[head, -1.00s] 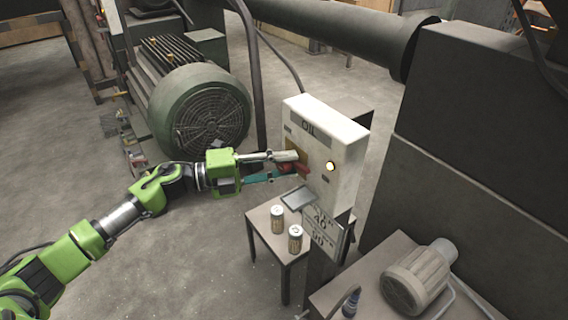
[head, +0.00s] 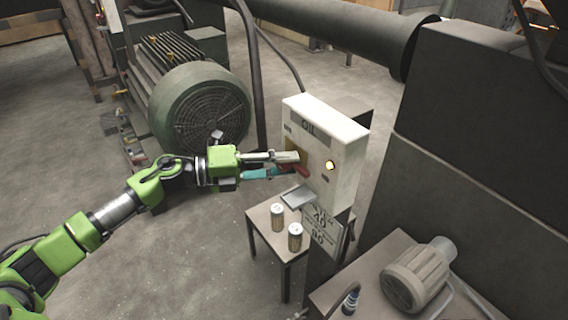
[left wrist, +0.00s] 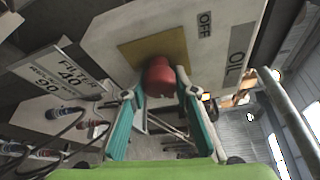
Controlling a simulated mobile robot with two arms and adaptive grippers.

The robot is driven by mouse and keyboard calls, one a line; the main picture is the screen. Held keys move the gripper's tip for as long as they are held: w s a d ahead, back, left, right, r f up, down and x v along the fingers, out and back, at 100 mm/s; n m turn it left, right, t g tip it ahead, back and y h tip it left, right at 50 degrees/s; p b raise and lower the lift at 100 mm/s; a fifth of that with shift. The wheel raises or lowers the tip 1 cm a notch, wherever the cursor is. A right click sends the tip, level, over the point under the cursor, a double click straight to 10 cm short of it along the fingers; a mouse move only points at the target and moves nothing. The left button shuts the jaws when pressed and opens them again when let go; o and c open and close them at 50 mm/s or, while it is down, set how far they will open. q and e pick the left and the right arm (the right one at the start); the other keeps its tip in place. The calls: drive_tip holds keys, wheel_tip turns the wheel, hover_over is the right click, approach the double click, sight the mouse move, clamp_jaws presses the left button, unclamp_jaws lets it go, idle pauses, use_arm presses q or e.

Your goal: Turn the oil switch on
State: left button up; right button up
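The white oil box (head: 345,150) stands upright, with an OIL label at its top. Its red switch handle (head: 293,169) sits on a yellowish plate on the front; the handle also shows in the left wrist view (left wrist: 160,78). An OFF label (left wrist: 204,25) is near the plate. My left gripper (head: 284,164) reaches the handle from the left. My right gripper is in neither view.
A yellow lamp (head: 330,166) glows on the box front. A small table (head: 265,222) with two cans (head: 295,237) stands below. A sign (head: 324,230) hangs beneath the box. A large green motor (head: 200,110) stands behind my left arm. Open floor lies at the left.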

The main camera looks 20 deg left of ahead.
use_arm(q)
drive_tip(key=shift+o, duration=1.4)
drive_tip(key=v, duration=1.2)
